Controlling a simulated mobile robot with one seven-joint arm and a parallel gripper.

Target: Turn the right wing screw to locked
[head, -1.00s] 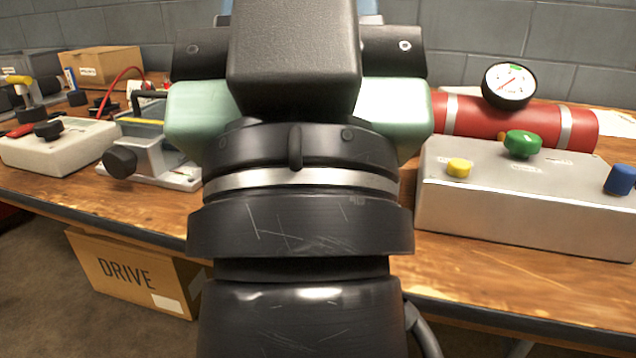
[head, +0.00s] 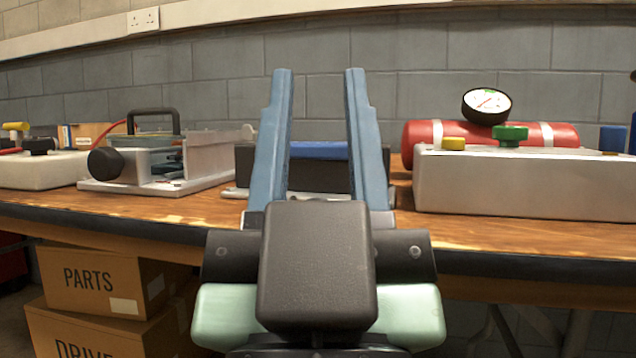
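My gripper (head: 319,75) is open and empty, its two long blue fingers pointing up and away in the picture. Behind and between the fingers stands a dark block with a blue top (head: 319,150) on a grey base plate (head: 236,192) on the bench. Fingers and gripper body hide much of this block. I cannot make out a right wing screw or its locked mark. On the metal box to the right are a yellow knob (head: 453,144), a green knob (head: 509,135) and blue parts (head: 612,139); I cannot tell whether any is the wing screw.
Left of the gripper stands a metal fixture with a black knob (head: 105,162) and handle. The silver box (head: 530,185) stands at right before a red cylinder (head: 425,133) with a gauge (head: 487,105). Cardboard boxes (head: 95,280) sit below the wooden bench (head: 150,205).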

